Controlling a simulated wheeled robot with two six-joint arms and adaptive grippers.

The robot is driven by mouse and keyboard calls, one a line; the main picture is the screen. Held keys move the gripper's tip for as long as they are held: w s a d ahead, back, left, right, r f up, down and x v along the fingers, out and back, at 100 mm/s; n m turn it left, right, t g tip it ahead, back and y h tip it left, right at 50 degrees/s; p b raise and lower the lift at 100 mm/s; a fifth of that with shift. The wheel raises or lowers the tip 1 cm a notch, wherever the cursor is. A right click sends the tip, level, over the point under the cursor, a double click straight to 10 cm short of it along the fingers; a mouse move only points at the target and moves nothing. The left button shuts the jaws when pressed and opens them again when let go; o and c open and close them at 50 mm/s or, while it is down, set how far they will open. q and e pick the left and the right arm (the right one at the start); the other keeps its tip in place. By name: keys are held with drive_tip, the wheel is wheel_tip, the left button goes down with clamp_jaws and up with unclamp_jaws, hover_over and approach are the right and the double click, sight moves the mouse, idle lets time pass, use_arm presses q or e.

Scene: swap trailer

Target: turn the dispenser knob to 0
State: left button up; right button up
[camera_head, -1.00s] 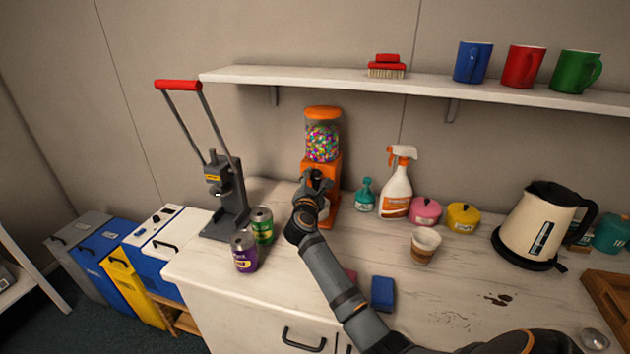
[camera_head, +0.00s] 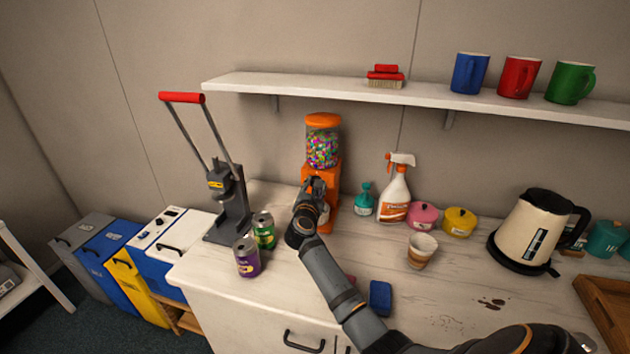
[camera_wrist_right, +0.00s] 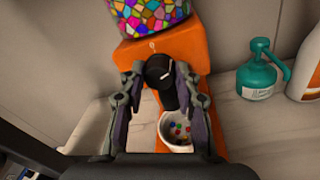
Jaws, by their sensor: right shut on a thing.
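The orange dispenser (camera_head: 322,122) with a clear globe of colourful candies stands against the wall at the back of the counter. In the right wrist view, its black knob (camera_wrist_right: 159,69) sits on the orange front (camera_wrist_right: 190,45), with a short white line on its face. A small pale mark (camera_wrist_right: 152,46) shows just above the knob; I cannot read it surely. My right gripper (camera_head: 315,186) is at the dispenser's front, its fingers (camera_wrist_right: 160,85) on both sides of the knob and shut on it. My left gripper is not in view.
A white cup (camera_wrist_right: 176,130) with a few candies sits below the knob. A green can (camera_head: 264,231), a purple can (camera_head: 247,258) and a grey can press (camera_head: 232,205) stand left. A teal bottle (camera_head: 363,200) and spray bottle (camera_head: 395,190) are close right.

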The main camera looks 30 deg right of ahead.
drive_tip(key=n+p, duration=0.4)
drive_tip(key=n+g+p, duration=0.1)
drive_tip(key=n+p, duration=0.2)
drive_tip(key=n, duration=0.1)
drive_tip(key=shift+a+r+n+p, duration=0.1)
drive_tip(key=shift+r+n+p, duration=0.1)
drive_tip(key=shift+n+p, duration=0.2)
drive_tip(key=shift+w+f+n+g+p, duration=0.1)
drive_tip(key=shift+n+g+p, duration=0.3)
drive_tip(key=shift+n, duration=0.4)
clamp_jaws()
drive_tip(key=o, duration=1.1)
unclamp_jaws()
drive_tip(key=shift+o, duration=0.2)
drive_tip(key=v, duration=1.2)
drive_tip(key=shift+f, duration=0.25)
